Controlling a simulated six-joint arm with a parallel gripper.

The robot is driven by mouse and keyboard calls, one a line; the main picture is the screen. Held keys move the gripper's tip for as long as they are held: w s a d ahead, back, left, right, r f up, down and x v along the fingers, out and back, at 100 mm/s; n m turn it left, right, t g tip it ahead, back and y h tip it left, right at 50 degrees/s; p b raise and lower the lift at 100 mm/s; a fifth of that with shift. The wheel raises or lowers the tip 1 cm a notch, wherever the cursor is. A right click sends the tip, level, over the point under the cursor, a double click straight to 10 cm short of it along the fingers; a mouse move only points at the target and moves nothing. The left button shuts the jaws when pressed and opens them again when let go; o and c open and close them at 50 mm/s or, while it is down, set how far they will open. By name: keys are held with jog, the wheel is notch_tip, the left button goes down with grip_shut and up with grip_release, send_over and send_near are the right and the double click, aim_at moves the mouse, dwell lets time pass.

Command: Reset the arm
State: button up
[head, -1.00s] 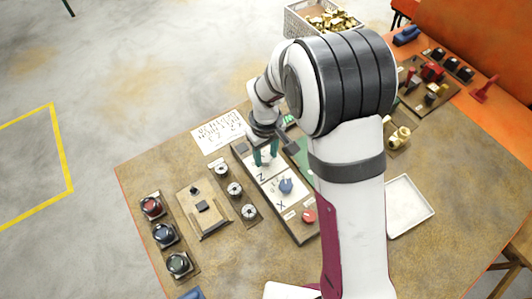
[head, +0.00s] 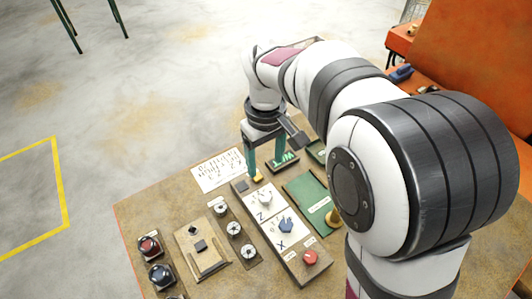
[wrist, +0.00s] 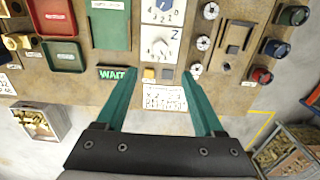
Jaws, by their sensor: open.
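My gripper (head: 266,168) is open and empty, its two teal fingers apart, above the back end of the control panel. The panel's Z dial (head: 265,199) and X dial (head: 286,226) lie in front of the fingers in the head view, with a red button (head: 310,257) at the near end. The gripper appears clear of these controls. My large arm links hide the table's right side in the head view.
A printed sheet (head: 218,170) lies left of the gripper. A green plate (head: 308,196) lies right of the panel. Red and dark knobs (head: 150,247) stand at the table's left edge. The wrist view shows a crate of brass parts (wrist: 40,122) on the floor.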

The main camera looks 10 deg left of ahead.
jog(key=shift+r, duration=0.7)
jog(key=s+d+r+m, duration=0.3)
jog(key=s+d+m, duration=0.2)
jog(key=s+d, duration=0.25)
jog(key=s+d+f+m+y, duration=0.1)
jog(key=s+d+m, duration=0.2)
jog(key=s, duration=0.4)
jog(key=s+d+f+m, duration=0.1)
jog(key=s+d+m, duration=0.3)
jog(key=s+m, duration=0.2)
jog(key=shift+s+f+m+y, duration=0.3)
jog(key=shift+s+f+y, duration=0.1)
jog(key=shift+s, duration=0.35)
jog(key=shift+c, duration=0.2)
